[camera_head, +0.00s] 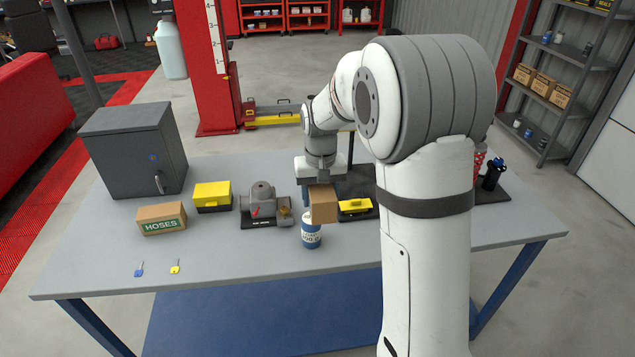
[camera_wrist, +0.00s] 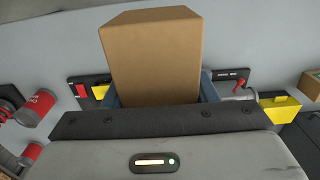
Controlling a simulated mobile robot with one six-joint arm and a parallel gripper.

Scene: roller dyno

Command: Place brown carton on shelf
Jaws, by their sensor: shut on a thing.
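The brown carton (camera_head: 323,205) is held in my gripper (camera_head: 321,183) above the workbench, right over or just behind the top of a blue and white can (camera_head: 311,235). I cannot tell whether carton and can touch. In the wrist view, the carton (camera_wrist: 155,52) fills the space between the blue fingers of my gripper (camera_wrist: 160,92), which is shut on it. A dark grey shelf rack (camera_head: 573,54) stands at the back right, beyond the bench. Its middle board bears three similar cartons (camera_head: 543,84); small bottles and cans stand on other boards.
The grey workbench (camera_head: 220,262) carries a grey cabinet (camera_head: 125,150), a HOSES box (camera_head: 161,218), yellow cases (camera_head: 212,196), a grey machine part (camera_head: 263,203) and two key tags (camera_head: 175,267). A red lift post (camera_head: 205,70) stands behind. Floor shows between bench and rack.

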